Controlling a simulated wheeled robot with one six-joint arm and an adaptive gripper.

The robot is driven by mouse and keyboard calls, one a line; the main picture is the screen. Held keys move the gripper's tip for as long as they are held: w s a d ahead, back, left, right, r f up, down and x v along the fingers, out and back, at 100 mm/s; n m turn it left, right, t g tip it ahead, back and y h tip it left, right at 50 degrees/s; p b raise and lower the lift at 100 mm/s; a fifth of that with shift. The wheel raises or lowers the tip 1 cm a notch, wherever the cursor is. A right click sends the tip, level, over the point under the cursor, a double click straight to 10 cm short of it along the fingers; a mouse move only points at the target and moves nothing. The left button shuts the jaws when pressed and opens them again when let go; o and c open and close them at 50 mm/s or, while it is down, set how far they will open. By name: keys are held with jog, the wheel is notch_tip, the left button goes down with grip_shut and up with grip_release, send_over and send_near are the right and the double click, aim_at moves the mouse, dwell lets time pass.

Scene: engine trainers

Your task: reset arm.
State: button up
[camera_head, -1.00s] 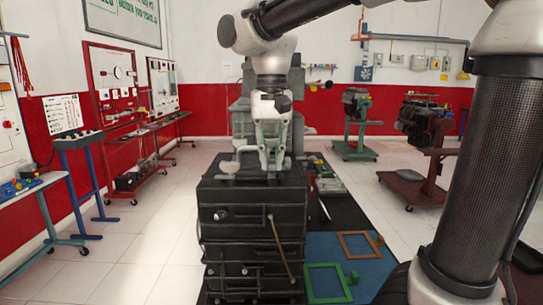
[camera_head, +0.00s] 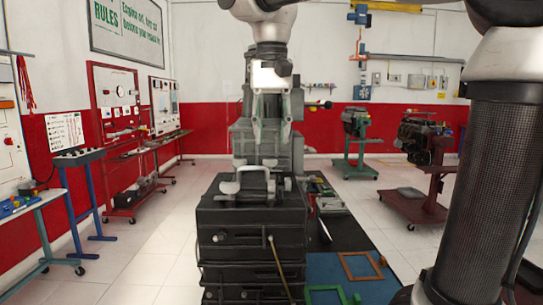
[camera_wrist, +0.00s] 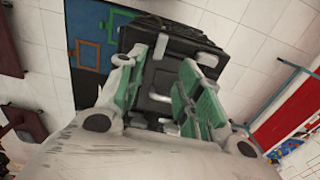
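My gripper (camera_head: 271,140) hangs from my arm in the head view, fingers pointing down, in front of the grey machine (camera_head: 243,150). It is above the black cabinet (camera_head: 250,235), with a gap between fingertips and cabinet top. In the wrist view the two green-padded fingers (camera_wrist: 158,92) stand well apart, and I see nothing held between them. The black cabinet top (camera_wrist: 178,62) shows beyond and between the fingers.
A blue mat with an orange frame (camera_head: 360,267) and a green frame (camera_head: 328,294) lies right of the cabinet. Engine stands (camera_head: 356,142) (camera_head: 422,175) are farther right. Trainer boards (camera_head: 113,105) and benches (camera_head: 42,203) line the left. White floor is clear between.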

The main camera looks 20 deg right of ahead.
jog(key=shift+r, duration=0.95)
jog(key=s+d+f+n+t, duration=0.2)
jog(key=s+d+f, duration=0.4)
jog(key=d+f, duration=0.2)
jog(key=s+d+f+n+t, duration=0.1)
jog(key=s+d+f+t, duration=0.1)
jog(key=s+d+f, duration=0.5)
notch_tip(320, 180, down, 5)
jog(key=shift+s+d+r+n, duration=0.1)
jog(key=shift+s+d+n, duration=0.1)
jog(key=shift+d+n, duration=0.35)
jog(key=shift+d, duration=0.15)
